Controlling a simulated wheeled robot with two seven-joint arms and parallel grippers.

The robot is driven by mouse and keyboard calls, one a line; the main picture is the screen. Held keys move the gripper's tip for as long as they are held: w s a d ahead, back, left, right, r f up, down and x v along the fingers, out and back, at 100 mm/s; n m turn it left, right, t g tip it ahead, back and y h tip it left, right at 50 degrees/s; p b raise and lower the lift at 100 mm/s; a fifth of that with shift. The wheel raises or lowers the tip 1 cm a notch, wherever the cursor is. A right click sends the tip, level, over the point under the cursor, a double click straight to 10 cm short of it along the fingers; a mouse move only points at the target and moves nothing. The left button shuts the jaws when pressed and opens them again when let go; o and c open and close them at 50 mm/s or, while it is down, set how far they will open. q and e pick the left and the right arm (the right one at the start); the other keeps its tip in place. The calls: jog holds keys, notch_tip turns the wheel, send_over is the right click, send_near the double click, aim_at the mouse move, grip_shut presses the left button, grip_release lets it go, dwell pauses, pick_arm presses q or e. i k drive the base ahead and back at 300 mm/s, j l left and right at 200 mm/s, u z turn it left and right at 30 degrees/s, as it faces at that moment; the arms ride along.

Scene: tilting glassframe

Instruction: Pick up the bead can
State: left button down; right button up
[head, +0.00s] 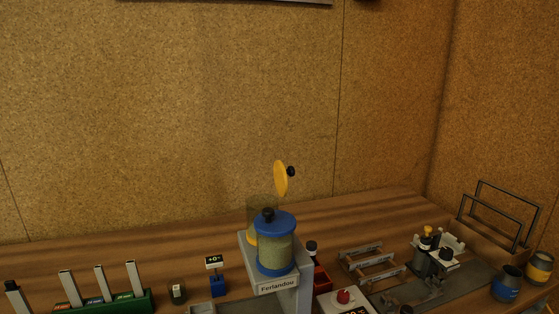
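No label that I can read says which thing is the bead can. A dark grey can (507,284) with a blue label stands at the lower right of the bench. A yellowish can (539,268) with a dark band stands just right of it, partly cut by the picture's edge. A clear jar (275,252) with a blue lid and blue base, holding pale grainy contents, sits on a grey stand labelled "Ferlandou" (279,285). Neither of my grippers shows in the head view.
The wooden bench (370,213) is clear along its back. A green rack (103,301) with upright strips is at lower left. A box with a red knob (343,297) is front centre. A grey fixture (437,252) and wire frames (497,217) stand at right.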

aim_at(539, 268)
jog(key=i+l+u, duration=0.1)
jog(key=l+u, duration=0.25)
jog(key=l, duration=0.25)
jog(key=l+u, duration=0.4)
jog(key=l, duration=0.2)
jog(key=l+u, duration=0.35)
jog(key=l, duration=0.25)
jog(key=z, duration=2.3)
jog(key=l+u, duration=0.1)
jog(key=u, duration=2.45)
jog(key=z, duration=0.85)
